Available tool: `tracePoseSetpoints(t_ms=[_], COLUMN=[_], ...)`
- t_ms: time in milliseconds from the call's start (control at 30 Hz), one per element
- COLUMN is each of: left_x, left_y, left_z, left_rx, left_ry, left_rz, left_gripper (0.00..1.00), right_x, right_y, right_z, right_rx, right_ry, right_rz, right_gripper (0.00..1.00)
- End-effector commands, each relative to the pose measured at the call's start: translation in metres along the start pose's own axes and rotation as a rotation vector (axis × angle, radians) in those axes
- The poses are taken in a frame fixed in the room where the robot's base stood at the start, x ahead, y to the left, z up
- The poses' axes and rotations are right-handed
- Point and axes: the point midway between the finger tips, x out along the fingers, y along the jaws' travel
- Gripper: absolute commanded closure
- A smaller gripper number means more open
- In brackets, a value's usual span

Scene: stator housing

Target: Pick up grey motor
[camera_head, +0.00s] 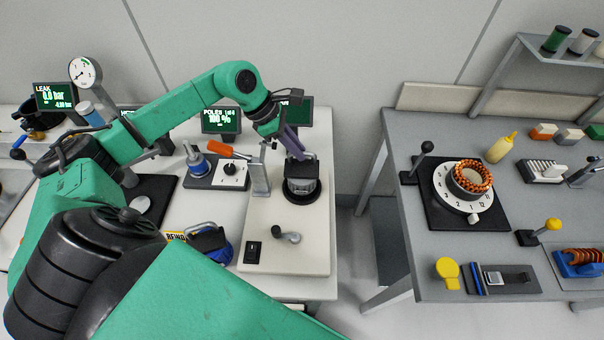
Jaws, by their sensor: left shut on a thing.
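The grey motor (302,187) has a dark top and stands upright on the round black seat of a pale fixture base (290,218) in the head view. My left gripper (294,149) reaches over it from the upper left, fingers pointing down at its dark top. The gripper is shut on the motor's top. The fingertips are small and partly merge with the dark top, so the exact contact is hard to see. My right gripper is not in view.
A grey metal post (258,172) stands close left of the motor. An orange-handled tool (222,149) and display screens (221,120) are nearby. A gap separates this table from the right bench (400,250), which holds a copper-wound ring (471,178) on a numbered dial.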

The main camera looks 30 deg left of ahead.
Motion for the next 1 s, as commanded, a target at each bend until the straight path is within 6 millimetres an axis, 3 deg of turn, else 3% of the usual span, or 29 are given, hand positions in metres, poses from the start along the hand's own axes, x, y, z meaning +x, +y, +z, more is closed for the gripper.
tracePoseSetpoints(t_ms=[567,767,1000], left_x=[-0.013,-0.047,-0.103], left_y=[0.002,0.002,0.001], left_z=[0.009,0.029,0.061], left_rx=[0.004,0.007,0.007], left_ry=[-0.006,-0.009,-0.011], left_rz=[0.007,0.01,0.009], left_gripper=[1.0,1.0,1.0], right_x=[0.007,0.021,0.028], right_y=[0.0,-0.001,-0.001], right_z=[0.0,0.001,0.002], right_rx=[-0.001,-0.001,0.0], right_ry=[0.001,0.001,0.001], right_rz=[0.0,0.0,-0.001], right_gripper=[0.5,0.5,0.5])
